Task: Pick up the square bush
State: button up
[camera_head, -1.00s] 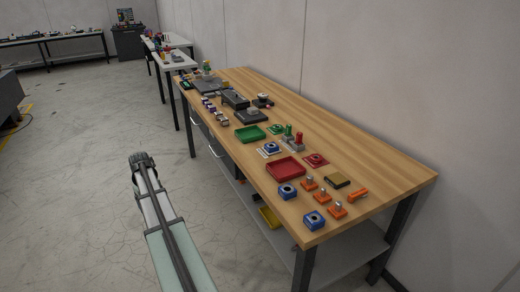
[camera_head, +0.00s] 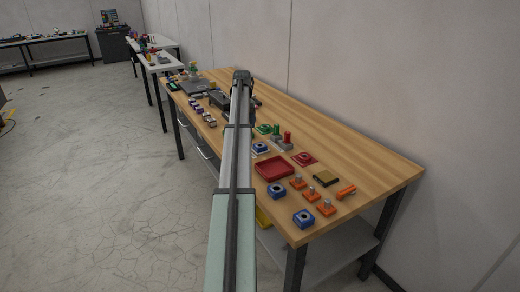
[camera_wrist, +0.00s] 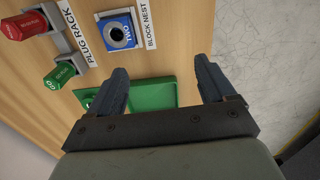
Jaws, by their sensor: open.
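Several blue square bushes with round holes are on the wooden bench; I cannot tell which one is meant. In the head view, one (camera_head: 277,191) is left of the orange pieces, another (camera_head: 304,218) is near the front corner, and a third (camera_head: 260,148) is behind the red tray. In the wrist view, a blue bush marked TWO (camera_wrist: 118,35) sits at the label BLOCK NEST, ahead and left of my gripper. My gripper (camera_wrist: 160,68) is open and empty above the bench's edge. In the head view its fingers are hidden by my arm.
A green tray (camera_wrist: 150,97) lies below and between my fingers. A plug rack (camera_wrist: 60,35) holds red and green plugs. A red tray (camera_head: 274,168), orange pieces (camera_head: 312,194) and a dark block (camera_head: 325,178) stand nearby. The bench's wall side is clear.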

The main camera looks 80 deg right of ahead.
notch_tip(320, 180, up, 3)
send_over(260, 143)
jog(key=a, duration=0.2)
jog(key=shift+m, duration=0.3)
jog(key=f, duration=1.3)
jog(key=shift+s+f, duration=0.2)
jog(key=shift+s, duration=0.05)
jog(key=shift+c, duration=0.2)
jog(key=c, duration=1.4)
